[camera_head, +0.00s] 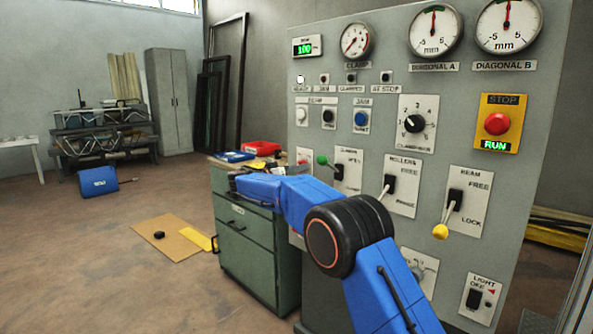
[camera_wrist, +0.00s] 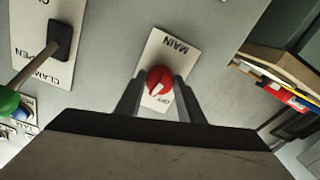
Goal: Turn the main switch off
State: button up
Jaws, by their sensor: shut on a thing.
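The main switch (camera_wrist: 160,80) is a red round knob on a white plate marked MAIN (camera_wrist: 172,50), with OFF lettering partly visible beside it. It shows in the middle of the wrist view. My gripper (camera_wrist: 160,88) has its two fingers on either side of the red knob and is shut on it. The knob bears a pale mark on its face. In the head view my blue arm reaches across the lower left of the grey control panel (camera_head: 350,220).
A green-tipped clamp lever (camera_head: 322,160), a rollers lever (camera_head: 388,186) and a yellow-tipped beam lever (camera_head: 440,230) stick out of the panel. A red stop button (camera_head: 497,124) sits upper right. A green cabinet (camera_head: 250,245) stands left of the panel.

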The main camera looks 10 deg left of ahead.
jog(key=shift+n, duration=4.2)
jog(key=o, duration=1.1)
jog(key=shift+c, duration=0.2)
jog(key=shift+r, duration=0.1)
jog(key=shift+s, duration=0.1)
jog(key=v, duration=1.7)
jog(key=shift+s+a, duration=0.1)
jog(key=shift+a, duration=0.05)
